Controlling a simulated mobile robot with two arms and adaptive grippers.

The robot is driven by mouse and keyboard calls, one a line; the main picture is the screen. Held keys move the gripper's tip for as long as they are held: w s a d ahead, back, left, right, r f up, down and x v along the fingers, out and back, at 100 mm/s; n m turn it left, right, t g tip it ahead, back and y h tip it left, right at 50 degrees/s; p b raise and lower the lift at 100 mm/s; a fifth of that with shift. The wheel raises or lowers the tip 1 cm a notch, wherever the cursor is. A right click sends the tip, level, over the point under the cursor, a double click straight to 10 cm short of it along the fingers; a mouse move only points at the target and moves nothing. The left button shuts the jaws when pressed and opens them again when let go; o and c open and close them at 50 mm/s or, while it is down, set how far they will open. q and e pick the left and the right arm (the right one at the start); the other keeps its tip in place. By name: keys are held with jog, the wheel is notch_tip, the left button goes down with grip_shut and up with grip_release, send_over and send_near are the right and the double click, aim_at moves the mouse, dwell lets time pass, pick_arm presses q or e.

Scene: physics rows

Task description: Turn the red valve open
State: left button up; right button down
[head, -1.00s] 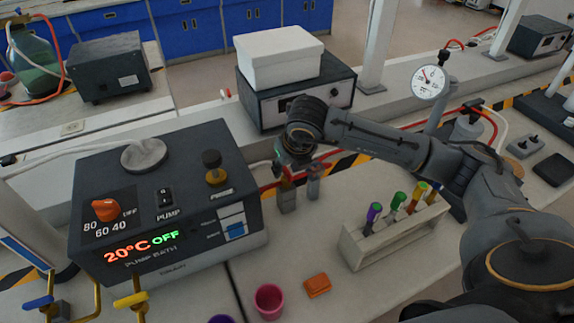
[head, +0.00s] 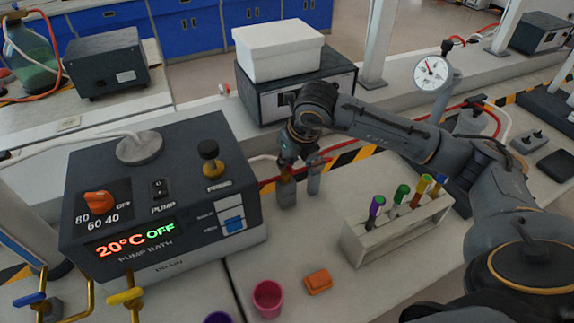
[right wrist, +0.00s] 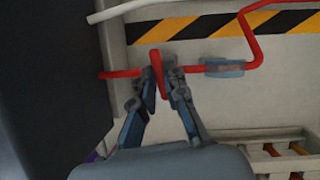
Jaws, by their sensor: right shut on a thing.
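The red valve handle (right wrist: 159,72) shows as a narrow red lever in the right wrist view. It lies across the red pipe (right wrist: 118,74), nearly at right angles in that picture. My right gripper (right wrist: 160,82) is shut on it, one finger on each side. In the head view my right gripper (head: 286,164) reaches down at the back of the bench, just right of the pump bath, and hides most of the valve. My left gripper is in neither view.
The pump bath (head: 185,243) stands close on the left, reading 20°C OFF. A rack of colored tubes (head: 394,232) is at right. A pink cup (head: 267,297) and orange block (head: 318,281) lie in front. A dark box carrying a white box (head: 279,54) is behind.

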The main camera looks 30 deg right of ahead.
jog(key=n+b, duration=0.1)
jog(key=n+y+b, duration=0.1)
jog(key=n+b, duration=0.1)
jog(key=shift+d+f+n, duration=0.1)
jog(key=shift+f+n, duration=0.1)
jog(key=shift+n, duration=0.1)
jog(key=n+b, duration=0.1)
jog(key=n+g+y+b, duration=0.1)
jog(key=n, duration=0.1)
jog(key=shift+w+d+r+n+y, duration=0.1)
jog(key=shift+n+y, duration=0.2)
jog(key=n+g+b, duration=0.1)
jog(key=n, duration=0.2)
jog(key=shift+w+r+n+y, duration=0.1)
jog(key=shift+n+y, duration=0.3)
jog(key=n+g, duration=0.1)
jog(key=n, duration=0.1)
jog(key=n+g+b, duration=0.1)
jog(key=n, duration=0.1)
jog(key=shift+w+n+y, duration=0.1)
jog(key=shift+n+y, duration=0.2)
jog(key=c, duration=1.4)
grip_release()
